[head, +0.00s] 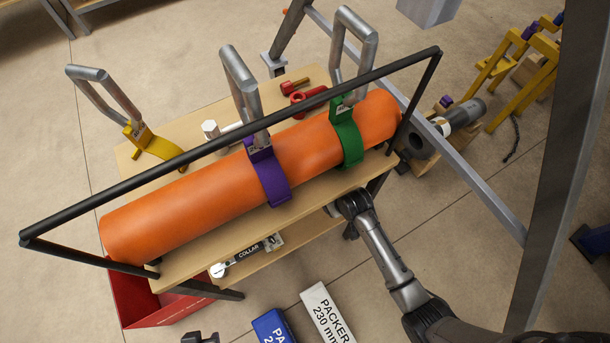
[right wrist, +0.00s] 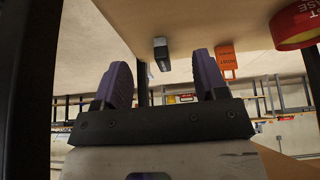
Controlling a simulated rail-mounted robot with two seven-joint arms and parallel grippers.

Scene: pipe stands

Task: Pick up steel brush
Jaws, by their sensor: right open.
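I cannot clearly make out a steel brush in either view. In the head view my right gripper (head: 350,203) is at the near edge of the wooden table (head: 190,267), below the green collar; its fingers are hidden there. In the right wrist view the two dark purple fingers of my right gripper (right wrist: 164,75) stand apart with nothing between them. A small dark block (right wrist: 161,53) shows beyond the fingers; I cannot tell what it is. At the bottom edge of the head view a dark part (head: 200,338) may be my left gripper, mostly cut off.
An orange pipe (head: 200,210) lies on the table with purple (head: 272,182) and green (head: 349,142) collars under a black bar frame (head: 230,130). Red tools (head: 300,100) lie behind it. A lower shelf (head: 295,238), red bin (head: 140,300) and packer boxes (head: 325,312) are below.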

